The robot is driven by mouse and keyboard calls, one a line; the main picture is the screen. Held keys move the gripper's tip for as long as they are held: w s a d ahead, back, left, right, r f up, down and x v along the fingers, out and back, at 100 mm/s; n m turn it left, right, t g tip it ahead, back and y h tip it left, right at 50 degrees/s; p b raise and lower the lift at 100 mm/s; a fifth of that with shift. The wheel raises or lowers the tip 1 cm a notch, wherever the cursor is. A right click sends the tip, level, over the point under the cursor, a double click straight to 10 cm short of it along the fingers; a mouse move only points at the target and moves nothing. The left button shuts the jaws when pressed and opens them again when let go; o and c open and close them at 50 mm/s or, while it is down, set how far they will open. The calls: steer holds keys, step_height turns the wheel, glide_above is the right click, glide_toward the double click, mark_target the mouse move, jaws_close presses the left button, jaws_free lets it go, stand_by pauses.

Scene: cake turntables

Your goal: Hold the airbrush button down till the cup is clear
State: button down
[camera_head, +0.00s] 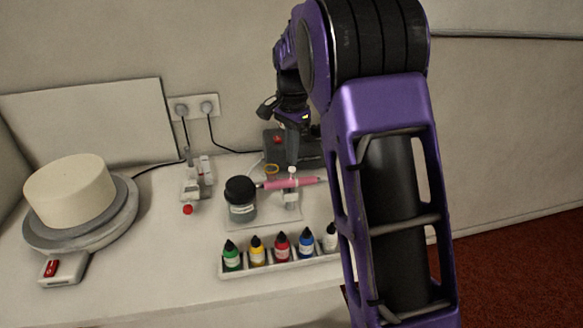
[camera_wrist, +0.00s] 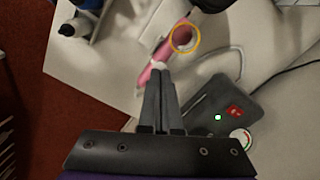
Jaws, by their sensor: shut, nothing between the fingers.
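The pink airbrush (camera_head: 305,182) lies across a small white stand (camera_head: 291,200), its nozzle end toward a black-lidded jar (camera_head: 241,208). In the wrist view, my fingertips (camera_wrist: 160,73) overlap the pink airbrush (camera_wrist: 171,47) near a small pale part. I cannot tell whether they touch it. The button is not distinguishable.
A dark compressor (camera_wrist: 227,107) has a red switch and a lit green light. A yellow ring (camera_wrist: 184,38) is near the airbrush. A rack (camera_head: 279,265) of several colour bottles stands in front. A cake (camera_head: 70,193) sits on a turntable at left.

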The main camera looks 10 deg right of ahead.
mark_target(292, 174)
steer(key=shift+f+b, duration=0.55)
steer(key=shift+f, duration=0.65)
stand_by(6.8)
